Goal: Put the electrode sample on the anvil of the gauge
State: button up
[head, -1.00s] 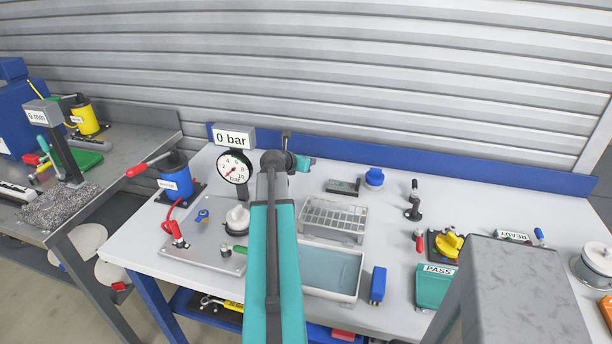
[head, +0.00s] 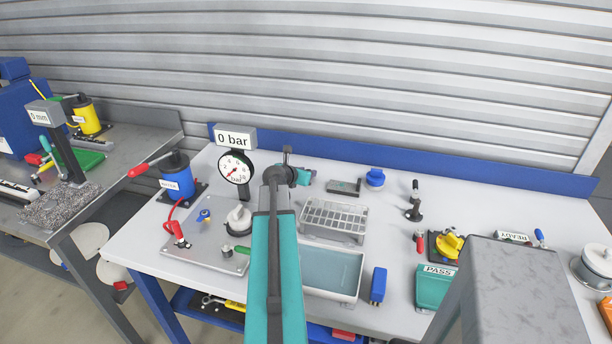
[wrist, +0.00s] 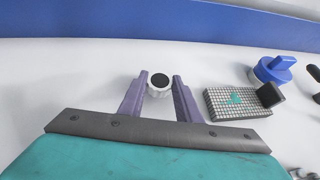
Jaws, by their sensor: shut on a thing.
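In the wrist view, my gripper (wrist: 160,79) has its two purple fingers on either side of a small round white piece with a black disc on top, which I take to be the electrode sample (wrist: 159,83). The fingers are shut on it, and it looks upright over the white table. In the head view, my arm hides the fingertips and the sample. The gauge (head: 41,117), a grey display reading about 0 mm on a dark post, stands on the grey bench at the far left. Its anvil is too small to make out.
A gridded block (wrist: 235,104) and a blue-capped item (wrist: 270,70) are right of my gripper. A pressure dial (head: 236,167) and blue cylinder (head: 174,177) stand at left. A wire rack (head: 334,218) and tray (head: 332,270) are close by my arm. A gap separates the benches.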

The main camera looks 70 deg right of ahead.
jog(key=shift+f, duration=0.65)
jog(key=shift+f, duration=0.15)
jog(key=o, duration=1.1)
jog(key=shift+c, duration=0.2)
jog(key=shift+b+v, duration=0.9)
jog(key=shift+v, duration=5.15)
jog(key=shift+o, duration=0.5)
jog(key=shift+d, duration=0.1)
